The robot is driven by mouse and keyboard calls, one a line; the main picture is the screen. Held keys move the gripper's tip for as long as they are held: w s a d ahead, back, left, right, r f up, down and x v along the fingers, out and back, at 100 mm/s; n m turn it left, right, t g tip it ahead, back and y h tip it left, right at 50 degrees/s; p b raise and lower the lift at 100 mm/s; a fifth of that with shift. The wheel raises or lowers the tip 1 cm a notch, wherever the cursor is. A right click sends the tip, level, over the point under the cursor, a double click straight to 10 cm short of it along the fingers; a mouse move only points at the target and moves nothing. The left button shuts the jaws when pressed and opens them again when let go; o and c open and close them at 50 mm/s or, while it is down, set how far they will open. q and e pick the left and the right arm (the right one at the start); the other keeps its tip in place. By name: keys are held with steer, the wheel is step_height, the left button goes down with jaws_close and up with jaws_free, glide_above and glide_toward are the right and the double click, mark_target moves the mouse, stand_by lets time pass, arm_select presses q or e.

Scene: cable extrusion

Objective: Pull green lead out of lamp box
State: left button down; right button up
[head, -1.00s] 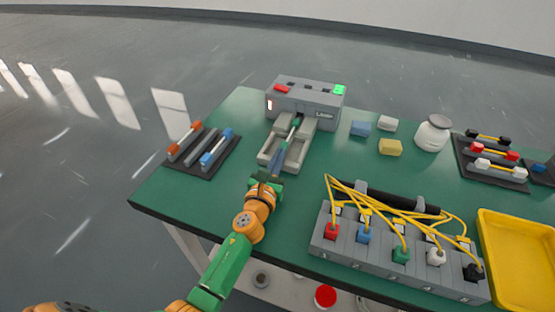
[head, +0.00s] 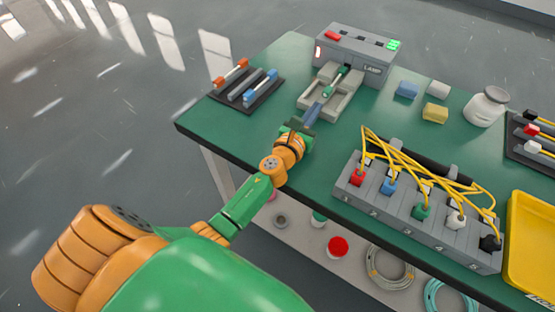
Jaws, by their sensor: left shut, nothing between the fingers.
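The grey lamp box (head: 352,62), marked LAMP, stands at the back of the green table. A short lead with green ends (head: 342,72) lies in line with the box's front, above a pale grey cradle (head: 347,101). Its far end is at the box front; I cannot tell how deep it sits. My left gripper (head: 317,106) is at the near end of the cradle, pointing along the lead toward the box. Its bluish fingers are shut and empty, close to the lead's near green end (head: 327,92). My right gripper is out of view.
A dark rack with orange and blue leads (head: 245,89) lies left of the cradle. A numbered socket strip (head: 408,222) with tangled yellow cables fills the front right. Blocks (head: 435,113), a white jar (head: 485,107) and a yellow tray (head: 530,235) are to the right.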

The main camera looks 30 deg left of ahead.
arm_select(q)
steer(key=shift+s+d+r, duration=0.1)
steer(key=shift+s, duration=1.35)
steer(key=s, duration=0.7)
steer(key=shift+s+f, duration=0.15)
steer(key=shift+f, duration=0.15)
steer(key=s+b, duration=0.3)
steer(key=s, duration=0.5)
steer(key=shift+s+d+f, duration=0.1)
steer(key=shift+s+d, duration=0.05)
steer(key=shift+s, duration=0.15)
steer(key=shift+s+r+b, duration=0.3)
steer(key=shift+s, duration=0.15)
